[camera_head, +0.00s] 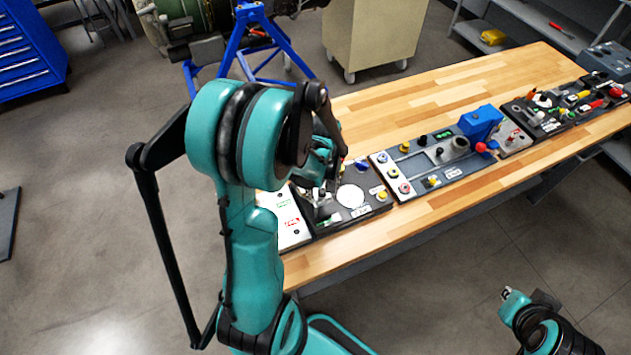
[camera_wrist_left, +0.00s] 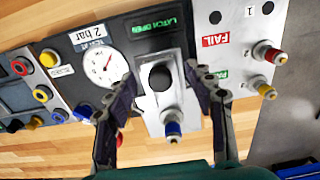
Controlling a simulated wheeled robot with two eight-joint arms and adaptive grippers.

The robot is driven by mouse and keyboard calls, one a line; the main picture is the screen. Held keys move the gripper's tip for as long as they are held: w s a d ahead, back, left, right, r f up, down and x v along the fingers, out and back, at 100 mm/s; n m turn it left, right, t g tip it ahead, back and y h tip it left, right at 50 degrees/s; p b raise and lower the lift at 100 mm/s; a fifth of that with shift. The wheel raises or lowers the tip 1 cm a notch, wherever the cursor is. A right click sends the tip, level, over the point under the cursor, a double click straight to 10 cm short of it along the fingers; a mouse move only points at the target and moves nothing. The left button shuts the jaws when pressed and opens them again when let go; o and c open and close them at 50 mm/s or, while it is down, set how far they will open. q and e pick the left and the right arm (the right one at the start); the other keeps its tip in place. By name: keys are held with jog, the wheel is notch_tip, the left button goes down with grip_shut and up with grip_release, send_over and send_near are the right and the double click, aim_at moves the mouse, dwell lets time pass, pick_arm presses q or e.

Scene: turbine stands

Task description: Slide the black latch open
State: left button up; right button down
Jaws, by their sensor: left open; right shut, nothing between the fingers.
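The black latch knob (camera_wrist_left: 160,77) sits on a silver plate with a blue-tipped fitting (camera_wrist_left: 172,129), below a green "LATCH OPEN" label (camera_wrist_left: 158,26) in the left wrist view. My left gripper (camera_wrist_left: 160,72) is open, with one finger on each side of the knob and plate. Whether the fingers touch the knob I cannot tell. In the head view my left gripper (camera_head: 335,183) is over the dark panel (camera_head: 370,209) and hides much of the latch area. My right gripper (camera_head: 509,296) is at the lower right, away from the bench, shut and empty.
A white dial gauge (camera_wrist_left: 103,65) is beside the latch, near one finger. More panels, including a grey one with a blue box (camera_head: 482,122), stand along the wooden bench (camera_head: 410,100). The bench's far side is clear.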

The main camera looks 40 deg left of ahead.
aim_at(322, 191)
pick_arm(q)
jog(key=shift+r+p, duration=2.55)
jog(key=shift+r, duration=1)
jog(key=shift+f, duration=0.1)
jog(key=s+d+f+m+t+b, duration=0.2)
jog(key=d+m+b, duration=0.4)
jog(key=b, duration=0.6)
jog(key=s+d+f+m+t+b, duration=0.3)
jog(key=d+f+m+t+b, duration=0.2)
jog(key=b, duration=0.6)
jog(key=d+f+m, duration=0.1)
jog(key=d+f, duration=0.1)
jog(key=d, duration=0.1)
jog(key=shift+m+b, duration=0.3)
jog(key=shift+b, duration=0.1)
